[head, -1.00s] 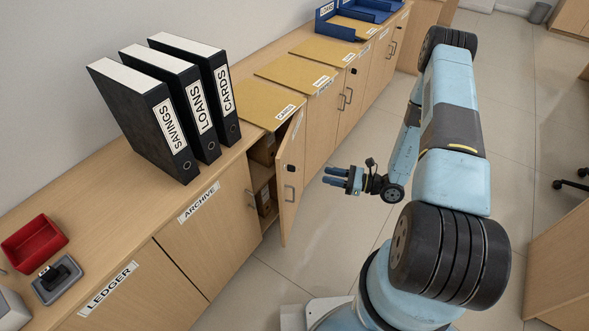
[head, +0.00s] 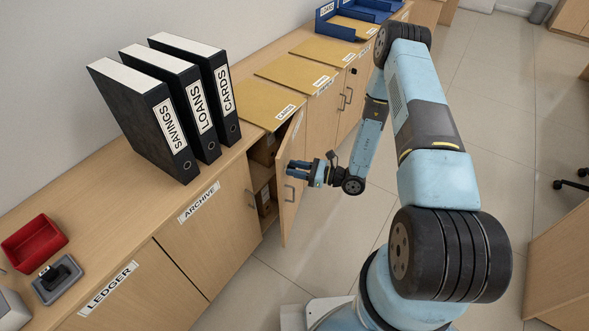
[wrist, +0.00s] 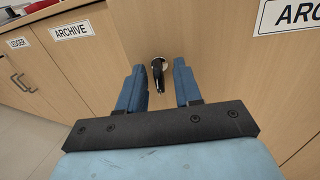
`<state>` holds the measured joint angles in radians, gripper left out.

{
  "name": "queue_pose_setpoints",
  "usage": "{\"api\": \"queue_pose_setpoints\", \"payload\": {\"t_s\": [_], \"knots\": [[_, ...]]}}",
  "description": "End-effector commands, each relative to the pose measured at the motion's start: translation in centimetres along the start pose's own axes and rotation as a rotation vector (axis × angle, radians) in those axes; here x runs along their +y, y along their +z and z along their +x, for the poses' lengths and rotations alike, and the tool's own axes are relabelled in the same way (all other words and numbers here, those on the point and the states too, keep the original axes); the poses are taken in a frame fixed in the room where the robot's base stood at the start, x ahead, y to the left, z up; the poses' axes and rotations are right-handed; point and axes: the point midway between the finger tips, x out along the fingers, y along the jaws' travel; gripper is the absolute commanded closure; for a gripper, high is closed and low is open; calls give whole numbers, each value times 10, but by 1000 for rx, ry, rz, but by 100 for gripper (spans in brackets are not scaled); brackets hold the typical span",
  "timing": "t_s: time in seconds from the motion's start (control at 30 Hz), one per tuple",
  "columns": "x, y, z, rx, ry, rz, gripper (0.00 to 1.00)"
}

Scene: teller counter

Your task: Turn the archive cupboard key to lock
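The archive cupboard (head: 222,238) stands in the counter row, with an ARCHIVE label on its left front. A wooden door (head: 290,212) to the right of that front stands ajar, and boxes show in the dark gap behind it. In the wrist view a dark key (wrist: 158,76) sticks out of a round silver lock plate on a wooden front. My gripper (head: 289,168) is at the outer face of the ajar door in the head view. Its blue fingers (wrist: 159,66) are open, one on each side of the key, with visible space to both. The key is hidden in the head view.
Black binders (head: 190,108) stand on the counter above the cupboard. Brown folders (head: 250,100) lie to their right. A red tray (head: 34,243) sits at the left. The ajar door juts into the aisle.

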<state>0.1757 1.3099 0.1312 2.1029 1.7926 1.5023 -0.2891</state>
Motion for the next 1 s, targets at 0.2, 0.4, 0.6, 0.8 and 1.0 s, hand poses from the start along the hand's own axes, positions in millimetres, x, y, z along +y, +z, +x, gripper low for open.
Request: {"api": "queue_pose_setpoints", "payload": {"t_s": [0.2, 0.4, 0.6, 0.8, 1.0], "knots": [[0, 0, 0, 0, 0, 0, 66], [0, 0, 0, 0, 0, 0, 83], [-1, 0, 0, 0, -1, -1, 100], [0, 0, 4, -1, -2, -1, 100], [-1, 0, 1, -1, -2, 20, 100]]}}
